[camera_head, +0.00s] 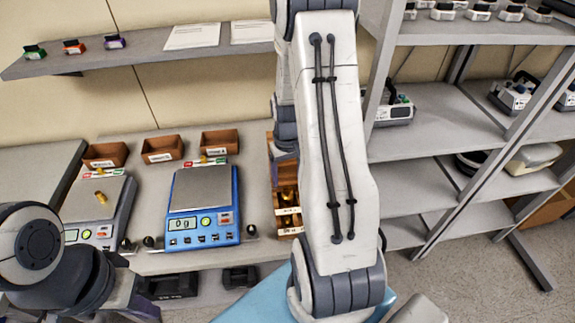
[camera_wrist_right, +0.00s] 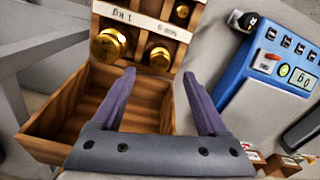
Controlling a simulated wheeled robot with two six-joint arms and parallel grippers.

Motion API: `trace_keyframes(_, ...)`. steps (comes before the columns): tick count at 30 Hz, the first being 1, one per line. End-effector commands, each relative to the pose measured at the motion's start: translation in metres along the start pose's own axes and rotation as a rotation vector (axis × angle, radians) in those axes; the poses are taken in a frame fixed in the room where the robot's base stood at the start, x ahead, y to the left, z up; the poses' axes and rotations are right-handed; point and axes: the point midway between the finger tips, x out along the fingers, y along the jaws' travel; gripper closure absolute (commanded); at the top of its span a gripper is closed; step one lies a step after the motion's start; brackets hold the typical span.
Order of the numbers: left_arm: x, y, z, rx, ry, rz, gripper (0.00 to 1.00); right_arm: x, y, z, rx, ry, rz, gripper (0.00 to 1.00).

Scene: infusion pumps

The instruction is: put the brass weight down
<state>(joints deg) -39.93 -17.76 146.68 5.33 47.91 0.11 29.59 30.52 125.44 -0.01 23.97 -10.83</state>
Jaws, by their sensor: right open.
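A small brass weight (camera_head: 101,198) lies on the pan of the grey scale at the left in the head view. A wooden weight box (camera_head: 287,225) stands right of the blue scale, with several brass pieces in it. The right wrist view shows a large brass weight (camera_wrist_right: 110,45) by the "1 kg" label and a smaller brass weight (camera_wrist_right: 158,60) beside it, both in the box. My right gripper (camera_wrist_right: 159,75) is open and empty, its fingers pointing at the box; my arm hides it in the head view. My left gripper (camera_head: 125,297) is low at the left, its jaws unclear.
The blue scale (camera_head: 203,226) reads 0 g and its pan is bare. Three small wooden bins (camera_head: 162,149) stand behind the scales. Shelves with devices (camera_head: 515,95) fill the right side. A light blue surface (camera_head: 250,303) lies in front of the bench.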

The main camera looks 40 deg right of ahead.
Motion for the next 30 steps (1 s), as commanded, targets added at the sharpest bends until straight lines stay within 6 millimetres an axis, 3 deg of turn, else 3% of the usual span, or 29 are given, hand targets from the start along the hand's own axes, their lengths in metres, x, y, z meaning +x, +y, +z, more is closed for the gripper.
trace_keyframes(3,0.006,0.000,0.000,0.000,0.000,0.000,1.00,-0.023,0.000,-0.001,0.000,0.006,0.001,0.24)
trace_keyframes(9,0.009,-0.001,0.001,0.001,0.000,0.000,1.00,-0.048,0.000,-0.001,0.000,0.003,0.001,0.24)
trace_keyframes(17,0.009,-0.001,0.001,0.001,0.000,0.000,1.00,-0.055,-0.001,0.000,-0.003,0.000,0.000,0.24)
trace_keyframes(19,0.009,-0.001,0.001,0.001,0.000,0.000,1.00,-0.059,-0.010,0.001,-0.022,0.003,-0.001,0.24)
trace_keyframes(22,0.009,-0.001,0.000,0.001,0.000,0.000,1.00,-0.070,-0.045,0.007,-0.100,0.009,-0.005,0.24)
trace_keyframes(25,0.009,-0.001,0.000,0.001,0.000,0.000,1.00,-0.090,-0.101,0.026,-0.232,0.020,-0.013,0.24)
trace_keyframes(30,0.009,-0.001,0.001,0.001,0.000,0.000,1.00,-0.120,-0.189,0.097,-0.500,0.030,-0.039,0.24)
